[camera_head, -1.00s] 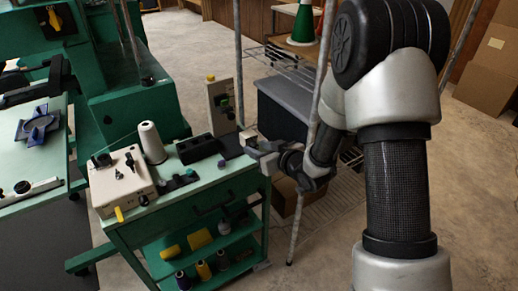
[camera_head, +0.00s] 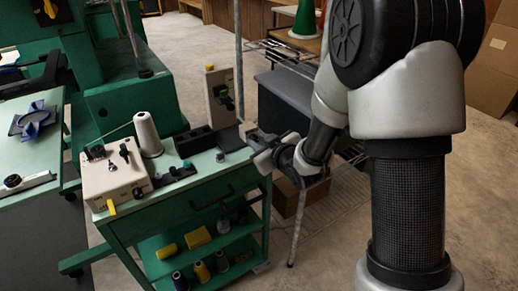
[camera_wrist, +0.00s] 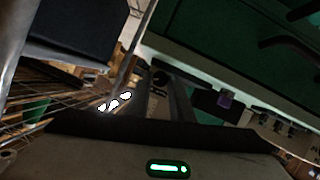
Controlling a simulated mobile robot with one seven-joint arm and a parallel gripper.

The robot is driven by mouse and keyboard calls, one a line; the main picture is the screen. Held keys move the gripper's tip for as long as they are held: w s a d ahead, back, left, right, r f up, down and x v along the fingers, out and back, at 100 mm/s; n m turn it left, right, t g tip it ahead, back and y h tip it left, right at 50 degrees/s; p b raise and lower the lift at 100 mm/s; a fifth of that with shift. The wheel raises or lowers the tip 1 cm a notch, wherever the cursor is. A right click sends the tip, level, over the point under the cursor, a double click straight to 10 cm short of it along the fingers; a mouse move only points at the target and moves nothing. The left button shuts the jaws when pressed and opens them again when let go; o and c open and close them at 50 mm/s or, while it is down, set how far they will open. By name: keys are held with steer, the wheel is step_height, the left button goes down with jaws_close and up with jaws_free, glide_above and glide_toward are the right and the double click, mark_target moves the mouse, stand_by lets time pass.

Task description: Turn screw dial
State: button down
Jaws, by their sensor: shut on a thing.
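My gripper (camera_head: 251,137) is at the right edge of the green cart, beside a dark block on its top. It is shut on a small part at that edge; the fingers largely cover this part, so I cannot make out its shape. In the wrist view the fingers (camera_wrist: 165,80) reach up to a dark round part beside the green cart. I cannot tell for certain which part is the screw dial. A cream control box (camera_head: 117,176) with black knobs and a yellow lever stands at the cart's left end.
The green cart (camera_head: 190,197) carries a white thread cone (camera_head: 148,134), a black tray (camera_head: 195,142) and a small purple piece (camera_head: 220,156). An upright panel (camera_head: 221,97) stands behind. A thin metal pole and wire rack are close to my arm.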

steer(key=shift+s+a+f+n+t+h, duration=0.1)
steer(key=shift+n+t+h, duration=0.25)
steer(key=shift+n, duration=0.45)
steer(key=c, duration=1.6)
jaws_free()
steer(key=shift+o, duration=0.2)
steer(key=p+v, duration=1.7)
steer(key=p, duration=0.7)
steer(key=shift+s, duration=0.2)
